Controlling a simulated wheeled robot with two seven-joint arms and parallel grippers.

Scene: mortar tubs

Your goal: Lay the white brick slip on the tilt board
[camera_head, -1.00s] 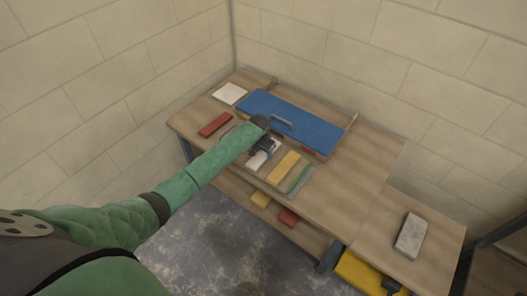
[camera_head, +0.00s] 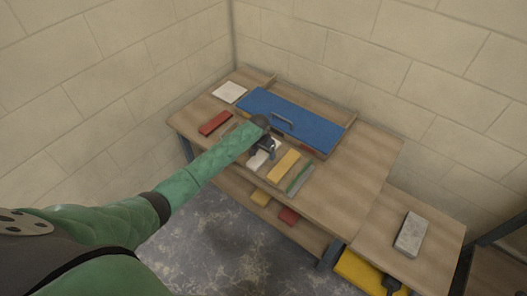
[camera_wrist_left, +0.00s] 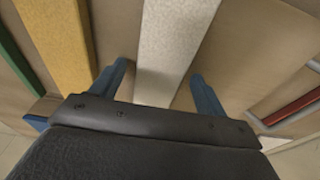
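The white brick slip (camera_head: 257,160) lies on the bench in a row with a yellow and a green slip, partly hidden by my left gripper (camera_head: 266,152). In the left wrist view the white slip (camera_wrist_left: 176,35) runs between the two blue fingers of my gripper (camera_wrist_left: 160,72). The fingers are apart, one on each side of the slip, with gaps showing; I see no contact. A blue board (camera_head: 292,117) with a metal handle, which I take for the tilt board, lies behind the gripper. My right gripper is out of view.
The yellow slip (camera_head: 284,166) and green slip (camera_head: 299,178) lie right of the white one. A red slip (camera_head: 215,123) and a white square (camera_head: 229,92) are at the left. A grey block (camera_head: 410,234) stands on the lower right surface. The bench's right part is clear.

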